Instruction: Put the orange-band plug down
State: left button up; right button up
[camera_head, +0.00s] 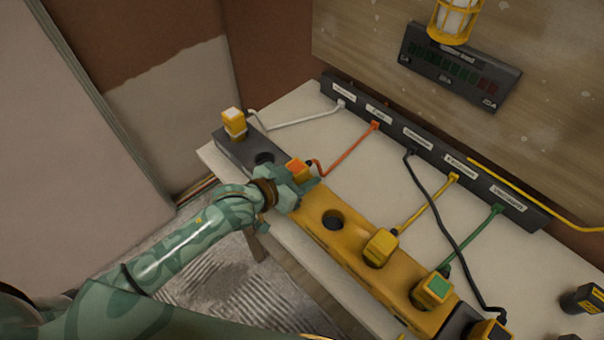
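The orange-band plug (296,167) is a yellow block with an orange top. An orange cord (345,150) runs from it to the labelled black rail. My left gripper (304,181) is at the plug, with its fingers closed about the plug's body. The fingers hide the plug's lower part, so I cannot tell whether it touches the strip below. The socket strip has a dark section (236,150) and a yellow section (352,257). One round empty socket (263,158) shows in the dark section, another (333,219) in the yellow. My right gripper is not in view.
A white-topped plug (234,123) stands at the strip's far end. Yellow (380,247), green (432,290) and black (489,331) plugs stand towards the near end. Cords cross the pale bench (350,187) to the black rail (420,141). A caged lamp (455,20) hangs above.

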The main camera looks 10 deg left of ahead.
pick_arm(q)
jog(key=o, duration=0.3)
jog(key=shift+s+r, duration=0.1)
jog(key=shift+r, duration=0.15)
jog(key=p+v, duration=0.3)
jog(key=v, duration=0.8)
jog(key=shift+s+a, duration=0.25)
